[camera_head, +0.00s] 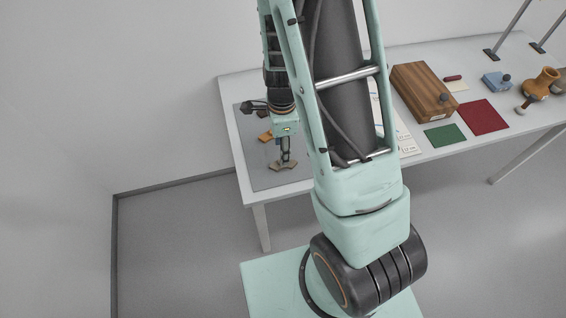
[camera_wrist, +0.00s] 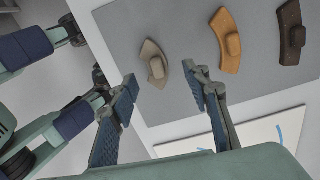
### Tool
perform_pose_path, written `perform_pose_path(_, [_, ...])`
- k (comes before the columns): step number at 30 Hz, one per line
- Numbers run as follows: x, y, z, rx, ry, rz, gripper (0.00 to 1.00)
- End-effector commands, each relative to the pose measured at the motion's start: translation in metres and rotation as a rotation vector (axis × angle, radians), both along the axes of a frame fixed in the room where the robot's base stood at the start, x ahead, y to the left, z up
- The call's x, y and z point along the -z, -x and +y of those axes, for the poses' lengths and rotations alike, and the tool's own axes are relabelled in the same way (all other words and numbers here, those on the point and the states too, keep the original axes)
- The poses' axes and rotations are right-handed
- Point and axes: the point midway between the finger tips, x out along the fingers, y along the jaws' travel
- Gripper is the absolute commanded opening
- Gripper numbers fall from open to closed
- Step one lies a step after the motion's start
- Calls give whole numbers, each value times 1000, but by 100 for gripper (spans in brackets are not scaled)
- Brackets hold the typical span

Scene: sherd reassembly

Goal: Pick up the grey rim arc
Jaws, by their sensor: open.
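The grey rim arc (camera_wrist: 148,73) is a small curved grey-beige sherd with a raised block on its face. It lies on the grey mat (camera_wrist: 122,30) near the mat's edge. My gripper (camera_wrist: 161,76) is open, and in the wrist view the arc appears between and just beyond its two fingertips. I cannot tell whether a finger touches it. In the head view my gripper (camera_head: 285,158) points down at the front of the mat, over the arc, which is partly hidden there.
An orange arc (camera_wrist: 229,42) and a dark brown arc (camera_wrist: 290,34) lie on the mat to the right in the wrist view. A white sheet with blue lines (camera_wrist: 240,138) lies beside the mat. A wooden box (camera_head: 424,92), green mat (camera_head: 445,135) and red mat (camera_head: 489,117) stand further right.

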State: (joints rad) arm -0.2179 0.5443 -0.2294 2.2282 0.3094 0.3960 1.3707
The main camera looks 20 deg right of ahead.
Motion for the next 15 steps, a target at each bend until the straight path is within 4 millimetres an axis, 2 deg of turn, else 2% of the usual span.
perform_pose_path(9, [42, 6, -3, 1, 0, 4, 44])
perform_pose_path(15, [49, 6, -2, 0, 0, 2, 44])
